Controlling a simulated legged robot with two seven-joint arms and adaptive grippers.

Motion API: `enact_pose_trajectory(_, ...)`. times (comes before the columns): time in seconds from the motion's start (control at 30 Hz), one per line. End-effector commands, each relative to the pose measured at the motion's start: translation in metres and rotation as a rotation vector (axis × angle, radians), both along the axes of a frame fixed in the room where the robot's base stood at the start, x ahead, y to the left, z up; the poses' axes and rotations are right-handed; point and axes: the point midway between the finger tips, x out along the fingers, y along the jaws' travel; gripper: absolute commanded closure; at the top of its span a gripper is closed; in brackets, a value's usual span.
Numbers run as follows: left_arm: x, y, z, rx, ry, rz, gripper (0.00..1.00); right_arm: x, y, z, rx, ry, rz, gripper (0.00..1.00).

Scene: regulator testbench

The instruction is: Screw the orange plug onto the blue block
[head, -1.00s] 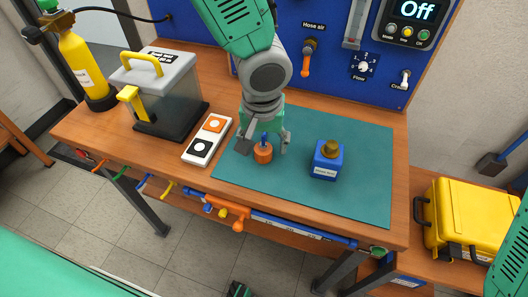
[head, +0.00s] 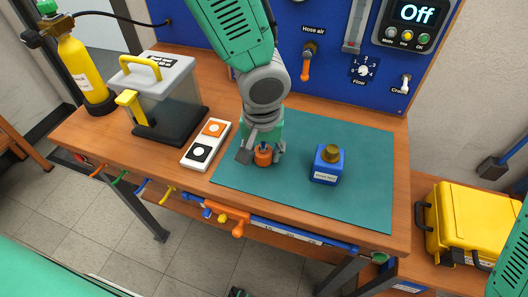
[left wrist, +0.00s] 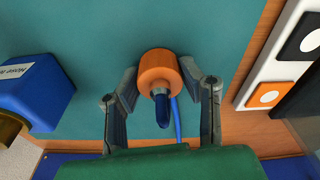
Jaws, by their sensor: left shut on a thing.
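The orange plug (head: 263,155) stands on the teal mat, a short stem with a blue tip pointing up from it. In the left wrist view the plug (left wrist: 158,66) sits between the fingertips. My left gripper (head: 262,153) reaches down from above and is shut on the plug, one finger on each side. The blue block (head: 327,167) stands upright on the mat to the right of the plug, with a brass-coloured round fitting (head: 331,153) on top. The block (left wrist: 38,92) also shows at the left of the left wrist view. My right gripper is out of view.
A white panel (head: 206,145) with an orange and a black square lies left of the teal mat (head: 365,205). A lidded clear box (head: 155,95) stands farther left. The blue panel with knobs rises behind. The mat is clear around the block.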

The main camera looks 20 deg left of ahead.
Motion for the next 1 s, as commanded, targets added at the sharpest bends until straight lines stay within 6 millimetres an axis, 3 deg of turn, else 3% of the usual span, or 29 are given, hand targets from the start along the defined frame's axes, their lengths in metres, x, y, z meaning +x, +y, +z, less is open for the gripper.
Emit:
enact_pose_trajectory(0.3,0.001,0.000,0.065,-0.001,-0.004,0.001,0.95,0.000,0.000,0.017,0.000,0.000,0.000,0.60)
enact_pose_trajectory(0.43,0.001,0.000,0.084,-0.001,-0.003,0.000,0.95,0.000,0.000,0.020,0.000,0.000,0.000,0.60)
enact_pose_trajectory(0.87,0.001,0.000,0.093,0.000,-0.001,-0.001,0.95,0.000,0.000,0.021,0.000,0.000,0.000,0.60)
enact_pose_trajectory(1.0,-0.002,0.011,0.092,0.003,0.001,-0.019,0.95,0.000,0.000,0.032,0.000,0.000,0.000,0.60)
